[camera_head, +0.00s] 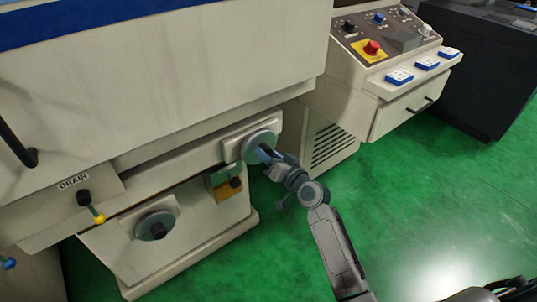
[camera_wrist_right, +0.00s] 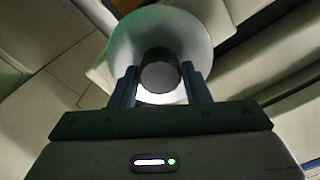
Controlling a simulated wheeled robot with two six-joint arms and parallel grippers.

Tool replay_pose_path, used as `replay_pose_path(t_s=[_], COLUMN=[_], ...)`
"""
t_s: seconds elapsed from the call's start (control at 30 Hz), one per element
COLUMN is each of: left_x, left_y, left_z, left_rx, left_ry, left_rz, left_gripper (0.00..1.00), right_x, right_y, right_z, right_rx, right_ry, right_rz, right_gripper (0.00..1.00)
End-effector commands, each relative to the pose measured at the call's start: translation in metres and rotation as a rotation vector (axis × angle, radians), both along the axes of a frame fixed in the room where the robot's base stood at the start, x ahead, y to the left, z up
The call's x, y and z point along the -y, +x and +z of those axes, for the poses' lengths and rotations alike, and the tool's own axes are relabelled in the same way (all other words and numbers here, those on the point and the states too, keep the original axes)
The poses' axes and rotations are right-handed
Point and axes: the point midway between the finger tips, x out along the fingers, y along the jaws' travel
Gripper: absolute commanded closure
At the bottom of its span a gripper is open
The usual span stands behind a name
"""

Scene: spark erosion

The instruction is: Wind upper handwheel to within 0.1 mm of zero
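The upper handwheel (camera_head: 256,142) is a grey-green disc on the machine's front, beside the column of cream panels. In the right wrist view, its pale disc (camera_wrist_right: 197,45) faces me with a dark round hub (camera_wrist_right: 160,72) at its middle. My right gripper (camera_head: 267,152) is at the handwheel, partly hiding its face. In the right wrist view, the two fingers of this gripper (camera_wrist_right: 160,80) stand on either side of the hub, seemingly touching it. No scale reading can be made out. My left gripper is not in view.
A lower handwheel (camera_head: 156,227) sits below left, and a yellow-and-grey box (camera_head: 228,186) is between the two wheels. A drain lever (camera_head: 92,208) projects at left. A control console (camera_head: 385,50) stands at upper right. Green floor (camera_head: 400,200) is clear at right.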

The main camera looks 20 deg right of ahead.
Motion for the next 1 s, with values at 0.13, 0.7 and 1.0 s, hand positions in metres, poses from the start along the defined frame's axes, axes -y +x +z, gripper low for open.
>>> replay_pose_path(t_s=[0.13, 0.7, 1.0], left_x=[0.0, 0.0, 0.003], left_y=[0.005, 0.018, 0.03], left_z=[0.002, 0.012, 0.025], left_rx=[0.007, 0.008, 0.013], left_ry=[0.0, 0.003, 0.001], left_rz=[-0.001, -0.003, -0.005], left_gripper=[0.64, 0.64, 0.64], right_x=[0.0, 0.018, 0.035], right_y=[0.0, -0.049, -0.094], right_z=[0.0, -0.003, -0.002], right_rx=[0.0, -0.002, -0.001], right_ry=[0.0, -0.005, -0.002], right_rz=[0.0, 0.0, 0.0], right_gripper=[0.39, 0.39, 0.39])
